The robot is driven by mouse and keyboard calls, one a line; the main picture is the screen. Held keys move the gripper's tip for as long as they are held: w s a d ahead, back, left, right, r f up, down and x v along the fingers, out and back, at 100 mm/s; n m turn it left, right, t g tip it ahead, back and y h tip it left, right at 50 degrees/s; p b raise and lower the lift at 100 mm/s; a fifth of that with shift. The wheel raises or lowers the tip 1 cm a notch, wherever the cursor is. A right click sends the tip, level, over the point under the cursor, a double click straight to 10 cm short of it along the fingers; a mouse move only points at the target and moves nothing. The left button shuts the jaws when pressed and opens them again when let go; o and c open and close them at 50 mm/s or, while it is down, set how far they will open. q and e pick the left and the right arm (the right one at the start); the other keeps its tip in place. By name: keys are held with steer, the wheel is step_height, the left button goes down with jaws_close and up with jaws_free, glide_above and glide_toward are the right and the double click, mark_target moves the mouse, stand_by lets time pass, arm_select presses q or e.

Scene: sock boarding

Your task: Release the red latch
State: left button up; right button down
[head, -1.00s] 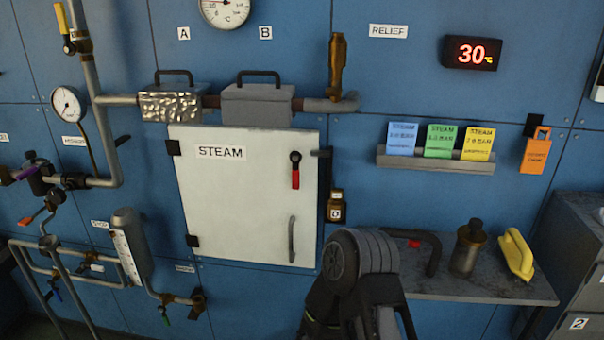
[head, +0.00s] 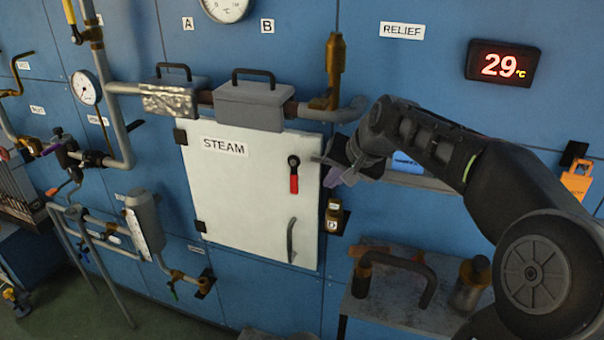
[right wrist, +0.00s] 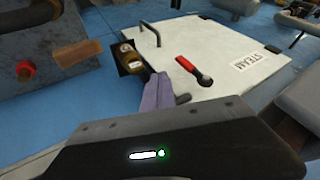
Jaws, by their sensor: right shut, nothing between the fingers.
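The red latch (head: 294,182) has a red handle hanging straight down from a dark pivot on the white STEAM door (head: 245,215). The door sits flat in its frame. My right gripper (head: 332,178) is shut and empty by the door's right edge, right of the latch and apart from it in the head view. In the right wrist view, its purple fingers (right wrist: 153,95) point toward the door edge, and the red latch (right wrist: 187,65) shows beyond them, uncovered. My left gripper is not in view.
A grey door handle (head: 291,240) stands below the latch. A small brown labelled item (head: 335,215) hangs beside the door, below my gripper. Pipes with grey boxes (head: 253,103) run above the door. A shelf (head: 385,318) is at lower right. My right arm covers part of the card rack.

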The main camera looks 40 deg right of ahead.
mark_target(294, 176)
steer(key=r, duration=0.2)
steer(key=s+d, duration=0.1)
steer(key=shift+r, duration=0.4)
steer(key=shift+w+f, duration=0.1)
steer(key=shift+f, duration=0.05)
steer(key=w+f+p, duration=0.1)
steer(key=w+f, duration=0.1)
steer(key=w+a+f+p, duration=0.1)
steer(key=w+f, duration=0.2)
steer(key=w+f+p, duration=0.1)
steer(key=w+f, duration=0.1)
steer(key=w, duration=0.1)
steer(key=shift+w+a+f, duration=0.2)
steer(key=shift+a+f, duration=0.05)
steer(key=shift+f, duration=0.05)
steer(key=shift+w+a+f, duration=0.1)
steer(key=shift+w+a, duration=0.15)
steer(key=shift+w, duration=0.15)
